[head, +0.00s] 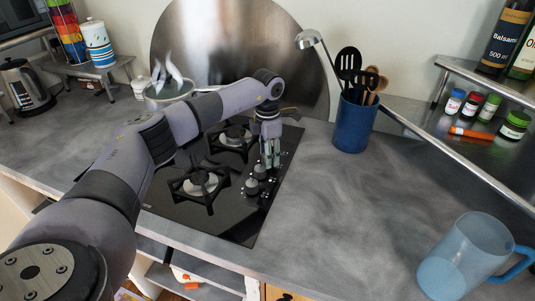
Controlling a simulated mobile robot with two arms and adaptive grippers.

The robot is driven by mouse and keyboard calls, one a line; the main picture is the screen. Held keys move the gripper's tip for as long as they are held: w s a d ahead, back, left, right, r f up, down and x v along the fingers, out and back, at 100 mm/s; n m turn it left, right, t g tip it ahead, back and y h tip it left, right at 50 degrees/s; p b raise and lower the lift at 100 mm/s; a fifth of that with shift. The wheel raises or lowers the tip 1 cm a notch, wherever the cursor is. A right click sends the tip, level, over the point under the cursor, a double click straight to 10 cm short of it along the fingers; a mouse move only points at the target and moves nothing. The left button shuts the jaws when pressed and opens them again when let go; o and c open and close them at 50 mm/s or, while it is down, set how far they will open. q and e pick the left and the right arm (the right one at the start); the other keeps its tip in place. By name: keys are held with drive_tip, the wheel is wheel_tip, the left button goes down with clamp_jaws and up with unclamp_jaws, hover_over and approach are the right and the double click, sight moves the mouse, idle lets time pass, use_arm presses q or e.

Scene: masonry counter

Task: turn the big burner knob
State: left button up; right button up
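The black glass hob (236,219) lies in the grey counter. It has a front burner (199,187) and a back burner (235,135) with black grates. A column of knobs runs along its right side; two grey knobs show, a nearer one (252,187) and one behind it (259,171). Which knob serves the big burner cannot be told. My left gripper (270,162) points down over the knob column, just behind these two, and may hide another knob. Its fingers are small here, so their opening and any contact are unclear. My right gripper is not in view.
A steaming pot (168,91) stands behind my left arm. A blue utensil holder (354,122) stands right of the hob, and a blue transparent mug (457,260) is at the front right. The counter between hob and mug is clear.

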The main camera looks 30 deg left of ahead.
use_arm(q)
drive_tip(key=shift+o, duration=0.7)
wheel_tip(320, 180, up, 12)
idle(0.5)
